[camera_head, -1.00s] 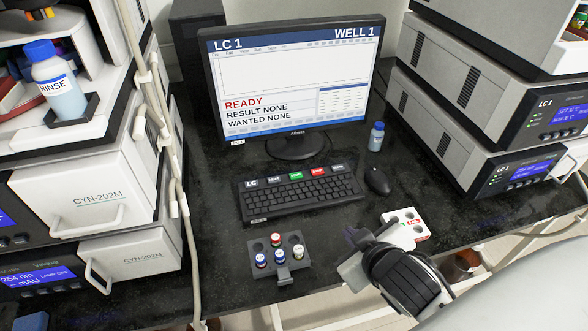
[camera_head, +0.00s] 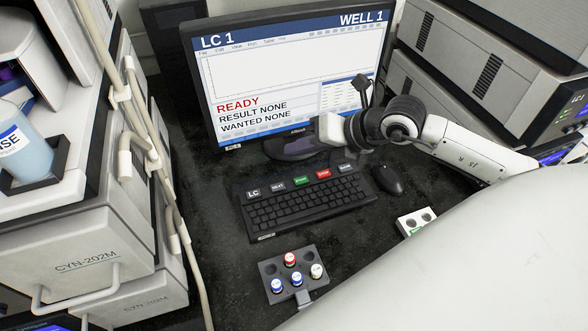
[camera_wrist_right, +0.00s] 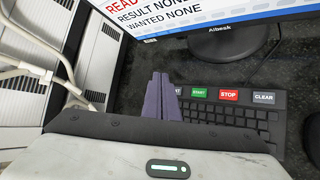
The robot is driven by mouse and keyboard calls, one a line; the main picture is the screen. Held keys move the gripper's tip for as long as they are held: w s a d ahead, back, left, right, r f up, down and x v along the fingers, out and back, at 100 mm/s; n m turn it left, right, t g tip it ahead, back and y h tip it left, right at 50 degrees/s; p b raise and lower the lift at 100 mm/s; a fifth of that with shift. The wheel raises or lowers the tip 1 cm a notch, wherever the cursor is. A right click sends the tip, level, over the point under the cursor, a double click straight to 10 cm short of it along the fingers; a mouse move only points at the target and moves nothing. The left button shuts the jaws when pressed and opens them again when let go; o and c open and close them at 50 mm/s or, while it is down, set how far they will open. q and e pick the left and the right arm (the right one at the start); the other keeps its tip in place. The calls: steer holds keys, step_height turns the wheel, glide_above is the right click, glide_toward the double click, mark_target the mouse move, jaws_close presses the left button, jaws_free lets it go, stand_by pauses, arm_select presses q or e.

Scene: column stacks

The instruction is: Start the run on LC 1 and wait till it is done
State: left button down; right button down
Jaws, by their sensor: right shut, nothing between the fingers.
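The monitor (camera_head: 290,75) reads LC 1, WELL 1, READY, RESULT NONE and WANTED NONE. The black keyboard (camera_head: 305,207) in front of it has a top row of labelled keys, with a green START key (camera_head: 301,181) and a red STOP key (camera_head: 323,174). START also shows in the right wrist view (camera_wrist_right: 199,92). My right gripper (camera_head: 300,146) is in front of the monitor's foot, behind the keyboard's top row. Its purple fingers (camera_wrist_right: 160,78) are shut and empty, and in the wrist view they appear left of START. My left gripper is not in view.
A mouse (camera_head: 389,180) lies right of the keyboard. Instrument stacks flank the bench; white tubing (camera_head: 150,140) runs down at left.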

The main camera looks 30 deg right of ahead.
steer(key=d, duration=0.1)
steer(key=d+h, duration=0.1)
steer(key=shift+w+d+f, duration=0.2)
steer(key=shift+d+f, duration=0.1)
steer(key=shift+d, duration=0.05)
steer(key=b, duration=0.3)
glide_above(306, 182)
step_height(306, 182, down, 7)
steer(key=shift+a, duration=0.1)
steer(key=shift+f+b, duration=0.65)
steer(key=shift+f, duration=0.25)
